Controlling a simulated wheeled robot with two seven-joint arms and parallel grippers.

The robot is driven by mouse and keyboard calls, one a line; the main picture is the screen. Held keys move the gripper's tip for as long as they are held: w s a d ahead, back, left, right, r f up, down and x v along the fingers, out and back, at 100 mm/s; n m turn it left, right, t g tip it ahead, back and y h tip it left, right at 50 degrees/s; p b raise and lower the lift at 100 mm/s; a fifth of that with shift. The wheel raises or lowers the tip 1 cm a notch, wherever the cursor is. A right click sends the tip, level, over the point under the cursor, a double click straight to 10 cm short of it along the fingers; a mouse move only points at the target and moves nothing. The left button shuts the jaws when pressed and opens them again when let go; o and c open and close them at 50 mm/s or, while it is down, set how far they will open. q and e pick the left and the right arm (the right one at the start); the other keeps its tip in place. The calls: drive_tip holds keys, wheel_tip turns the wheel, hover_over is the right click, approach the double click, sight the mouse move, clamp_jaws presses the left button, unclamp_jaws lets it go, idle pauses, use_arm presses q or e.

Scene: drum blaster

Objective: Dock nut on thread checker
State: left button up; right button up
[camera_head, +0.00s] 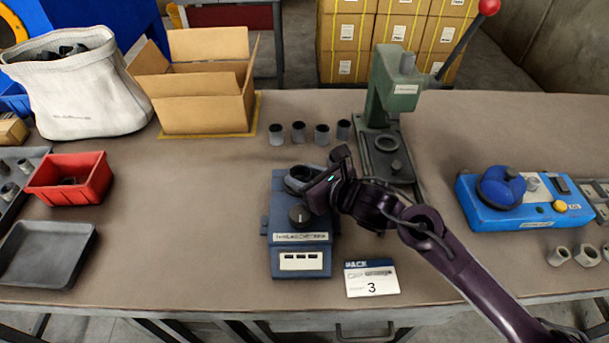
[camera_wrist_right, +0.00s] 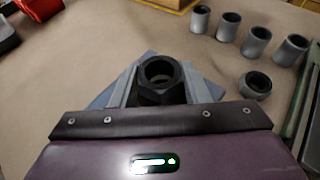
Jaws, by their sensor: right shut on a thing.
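A dark hex nut (camera_wrist_right: 158,78) with a round hole sits between the fingers of my right gripper (camera_wrist_right: 160,92) in the wrist view. The gripper is shut on it. In the head view the right gripper (camera_head: 308,180) is over the back part of a blue-grey box device (camera_head: 300,262), which I take for the thread checker. This device has a black knob on top and a label on its front. The gripper partly covers its top, and I cannot tell whether the nut touches it. My left gripper is not in view.
A green lever press (camera_head: 388,110) stands just behind my right arm. Several grey sleeves (camera_head: 298,132) stand behind the device. A card (camera_head: 371,279) lies at its front right. A blue device (camera_head: 525,200), red bin (camera_head: 68,180), black tray (camera_head: 45,254) and cardboard box (camera_head: 195,100) stand farther off.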

drive_tip(key=shift+b, duration=0.3)
idle(0.4)
idle(0.3)
drive_tip(key=shift+f+b, duration=0.35)
drive_tip(key=shift+b, duration=0.05)
drive_tip(key=shift+r, duration=0.15)
drive_tip(key=shift+r+p, duration=0.45)
drive_tip(key=shift+r, duration=0.25)
drive_tip(key=shift+b, duration=0.3)
idle(0.8)
drive_tip(key=shift+f+b, duration=0.45)
drive_tip(key=shift+b, duration=0.05)
drive_tip(key=shift+s+d+f+b, duration=0.1)
drive_tip(key=shift+d+f+b, duration=0.1)
drive_tip(key=shift+d+b, duration=0.1)
